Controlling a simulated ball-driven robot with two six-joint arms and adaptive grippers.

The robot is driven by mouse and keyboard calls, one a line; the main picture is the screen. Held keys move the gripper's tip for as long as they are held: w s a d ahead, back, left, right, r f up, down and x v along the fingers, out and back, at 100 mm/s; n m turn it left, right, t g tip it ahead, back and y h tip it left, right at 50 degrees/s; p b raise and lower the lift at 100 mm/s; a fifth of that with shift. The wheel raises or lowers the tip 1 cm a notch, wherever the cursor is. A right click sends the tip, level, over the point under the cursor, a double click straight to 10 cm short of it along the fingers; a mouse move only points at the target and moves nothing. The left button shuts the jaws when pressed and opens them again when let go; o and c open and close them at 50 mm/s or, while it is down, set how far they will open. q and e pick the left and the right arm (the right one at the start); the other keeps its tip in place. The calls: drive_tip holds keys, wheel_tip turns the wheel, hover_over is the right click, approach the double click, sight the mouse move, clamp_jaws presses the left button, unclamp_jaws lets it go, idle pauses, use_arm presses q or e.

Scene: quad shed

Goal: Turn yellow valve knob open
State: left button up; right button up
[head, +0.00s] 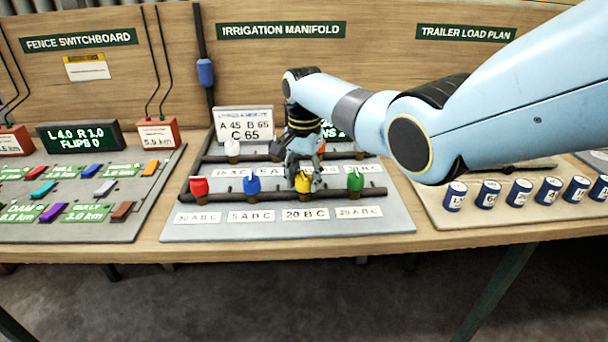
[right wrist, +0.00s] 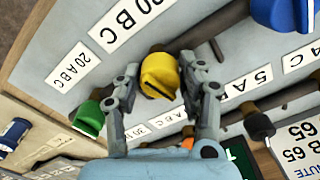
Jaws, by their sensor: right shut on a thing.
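The yellow valve knob (head: 303,182) sits on the front pipe of the irrigation manifold board (head: 400,222), between the blue knob (head: 251,182) and the green knob (head: 355,181). My right gripper (head: 301,182) comes down over it from behind, and its fingers are closed on the knob. In the right wrist view the yellow knob (right wrist: 159,75) shows between the two fingertips (right wrist: 160,78). The label in front of it reads 20 B C. My left gripper is not in view.
A red knob (head: 199,188) stands at the left of the same pipe. A white knob (head: 232,147) stands on the pipe behind. The fence switchboard (head: 100,232) lies to the left, and several blue cans (head: 489,193) stand to the right.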

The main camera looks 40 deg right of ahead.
drive_tip(key=n+p, duration=0.1)
drive_tip(key=n, duration=0.2)
drive_tip(key=shift+r+n, duration=0.1)
drive_tip(key=shift+n, duration=0.2)
drive_tip(key=n+p, duration=0.1)
drive_tip(key=n, duration=0.2)
drive_tip(key=shift+n, duration=0.3)
drive_tip(key=n+p, duration=0.1)
drive_tip(key=n, duration=0.3)
drive_tip(key=shift+n, duration=2.2)
drive_tip(key=o, duration=1.2)
